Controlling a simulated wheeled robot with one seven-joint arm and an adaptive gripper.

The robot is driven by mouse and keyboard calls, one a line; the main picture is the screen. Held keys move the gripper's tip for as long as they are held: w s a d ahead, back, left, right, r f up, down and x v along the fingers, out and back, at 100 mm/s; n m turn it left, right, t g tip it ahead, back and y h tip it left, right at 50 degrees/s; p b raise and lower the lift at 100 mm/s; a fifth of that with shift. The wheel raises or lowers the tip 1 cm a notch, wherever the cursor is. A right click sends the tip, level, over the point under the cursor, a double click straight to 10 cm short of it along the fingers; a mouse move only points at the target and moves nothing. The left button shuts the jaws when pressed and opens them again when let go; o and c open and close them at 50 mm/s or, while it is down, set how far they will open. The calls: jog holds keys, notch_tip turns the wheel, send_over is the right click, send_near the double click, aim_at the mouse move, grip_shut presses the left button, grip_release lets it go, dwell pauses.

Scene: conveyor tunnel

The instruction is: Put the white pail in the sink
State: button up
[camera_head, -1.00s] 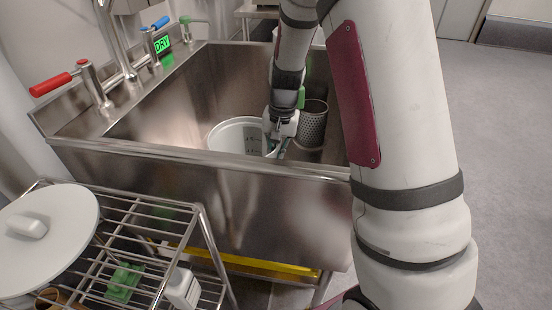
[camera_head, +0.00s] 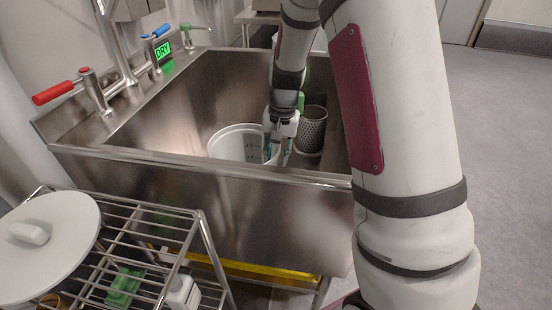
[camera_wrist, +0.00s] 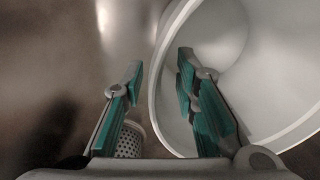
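The white pail (camera_head: 228,143) stands inside the steel sink (camera_head: 215,210), near its front wall. The front wall hides the pail's lower part. My gripper (camera_head: 278,158) is down in the sink at the pail's right side. In the wrist view my gripper (camera_wrist: 160,85) is open, its teal-padded fingers well apart. The right finger overlaps the inside of the pail (camera_wrist: 156,112), and the left finger is outside it. The pail's rim runs between the fingers, with a visible gap to the left finger.
A perforated metal cylinder (camera_head: 311,130) stands in the sink right of my gripper, also seen in the wrist view (camera_wrist: 130,142). Taps with red (camera_head: 53,93) and blue levers line the sink's left edge beside a green "DRY" display (camera_head: 162,49). A wire rack (camera_head: 150,225) with a white lid (camera_head: 60,250) is in front.

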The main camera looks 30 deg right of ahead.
jog(key=r, duration=0.2)
jog(key=r+p, duration=0.1)
jog(key=r, duration=0.1)
jog(key=r+p, duration=0.1)
jog(key=shift+s+d+r, duration=0.15)
jog(key=shift+d+r, duration=0.1)
jog(key=shift+r, duration=0.15)
jog(key=shift+a+r, duration=0.1)
jog(key=shift+r, duration=0.05)
jog(key=s+a+r+n, duration=0.2)
jog(key=s+a+r, duration=0.1)
jog(key=s+r, duration=0.5)
jog(key=s+a+r+n, duration=0.2)
jog(key=s+a+r, duration=0.3)
jog(key=s, duration=0.4)
jog(key=s+r+n, duration=0.2)
jog(key=s+n, duration=0.1)
jog(key=s, duration=1.6)
jog(key=shift+d+h, duration=0.2)
jog(key=shift+h, duration=0.2)
